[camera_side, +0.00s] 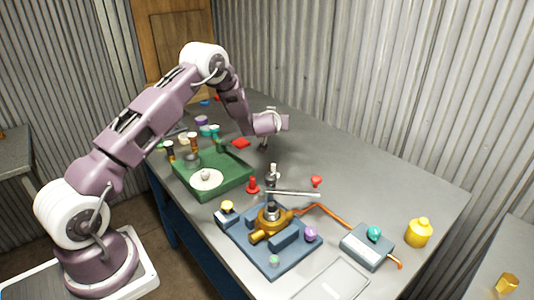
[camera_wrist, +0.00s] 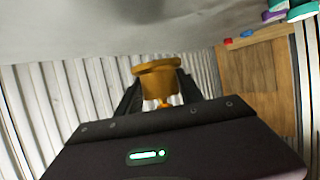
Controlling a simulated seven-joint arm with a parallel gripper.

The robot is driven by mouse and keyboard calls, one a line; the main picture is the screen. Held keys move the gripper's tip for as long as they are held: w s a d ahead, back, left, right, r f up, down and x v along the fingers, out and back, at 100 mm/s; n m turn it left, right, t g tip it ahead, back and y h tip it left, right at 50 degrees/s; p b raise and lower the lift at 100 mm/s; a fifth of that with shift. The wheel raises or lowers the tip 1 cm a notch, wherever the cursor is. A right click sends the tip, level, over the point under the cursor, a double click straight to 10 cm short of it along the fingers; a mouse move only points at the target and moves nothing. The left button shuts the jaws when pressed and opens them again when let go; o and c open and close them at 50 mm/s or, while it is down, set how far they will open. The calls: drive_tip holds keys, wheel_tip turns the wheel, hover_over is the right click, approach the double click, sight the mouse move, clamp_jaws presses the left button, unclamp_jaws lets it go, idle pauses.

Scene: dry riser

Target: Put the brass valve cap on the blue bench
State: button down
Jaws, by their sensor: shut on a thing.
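My gripper (camera_wrist: 157,74) is shut on a brass-coloured piece (camera_wrist: 160,84) with a wide flange and a narrower body, seen between the fingers in the wrist view. It looks like the brass valve cap. In the side view my gripper is raised over the back part of the grey-topped bench, and I cannot make out the held piece there. The bench has a grey top (camera_side: 408,185) and a blue side (camera_side: 180,222) below its left edge. The held piece appears clear of the bench top.
A green tray (camera_side: 232,185) and a blue-grey fixture with a brass valve body (camera_side: 270,222) stand in front. A grey-blue box (camera_side: 367,247) and yellow knobbed pot (camera_side: 419,233) are at the right. Small red parts lie between. The back right top is clear.

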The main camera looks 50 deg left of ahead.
sight(273, 151)
wheel_tip(273, 151, down, 10)
drive_tip(key=shift+r, duration=0.15)
drive_tip(key=c, duration=0.7)
unclamp_jaws()
drive_tip(key=shift+f, duration=0.2)
drive_tip(key=shift+c, duration=0.2)
